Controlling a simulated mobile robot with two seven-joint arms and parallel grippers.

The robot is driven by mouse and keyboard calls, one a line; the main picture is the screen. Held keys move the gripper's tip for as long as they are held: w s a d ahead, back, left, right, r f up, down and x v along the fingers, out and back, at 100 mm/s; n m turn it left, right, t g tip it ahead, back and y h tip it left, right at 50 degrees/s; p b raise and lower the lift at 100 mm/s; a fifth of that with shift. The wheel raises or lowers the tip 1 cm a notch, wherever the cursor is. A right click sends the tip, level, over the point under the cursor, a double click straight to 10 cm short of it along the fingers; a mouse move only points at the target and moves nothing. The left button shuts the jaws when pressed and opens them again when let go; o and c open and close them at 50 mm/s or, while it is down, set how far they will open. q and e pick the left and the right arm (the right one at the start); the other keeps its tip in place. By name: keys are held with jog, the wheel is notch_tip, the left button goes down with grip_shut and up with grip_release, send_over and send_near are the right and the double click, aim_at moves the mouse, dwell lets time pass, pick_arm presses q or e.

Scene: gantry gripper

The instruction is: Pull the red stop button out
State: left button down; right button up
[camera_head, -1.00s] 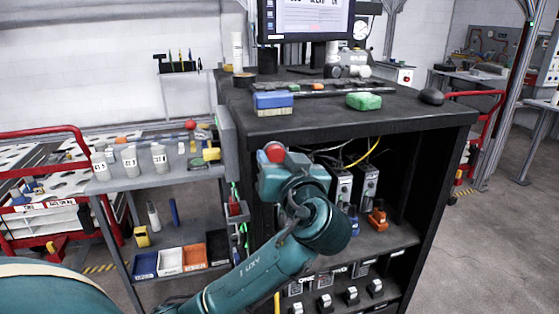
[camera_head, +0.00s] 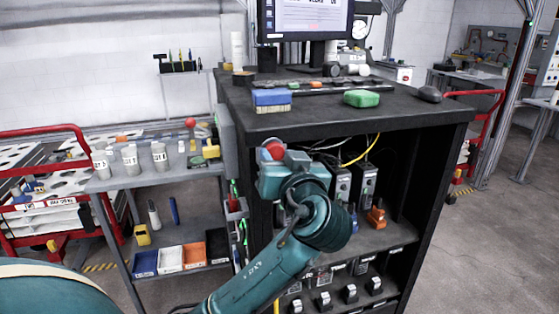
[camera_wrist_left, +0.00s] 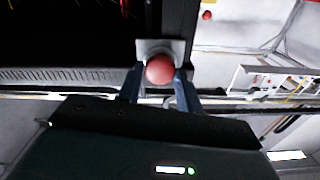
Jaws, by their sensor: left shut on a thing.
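The red stop button (camera_head: 272,150) is a round red knob at the upper front left corner of the black cabinet. In the left wrist view the red button (camera_wrist_left: 160,69) sits in front of a light grey plate. My left gripper (camera_wrist_left: 160,78) is shut on it, with one finger on each side. In the head view my left gripper (camera_head: 282,163) is at the button, and my wrist hides its fingers and the button's base. How far the button stands out cannot be told. My right gripper is not in view.
The cabinet top (camera_head: 330,118) bears a blue block (camera_head: 271,98), a green block (camera_head: 361,98) and a monitor (camera_head: 305,20). Grey devices and an orange item (camera_head: 377,216) stand on the cabinet's shelves. A grey shelf cart (camera_head: 150,180) with cups and bins stands at left.

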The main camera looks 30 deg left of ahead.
pick_arm(q)
jog(key=c, duration=0.9)
grip_release()
jog(key=shift+c, duration=0.2)
jog(key=shift+s+d, duration=0.15)
jog(key=b+v, duration=0.1)
jog(key=v, duration=1.2)
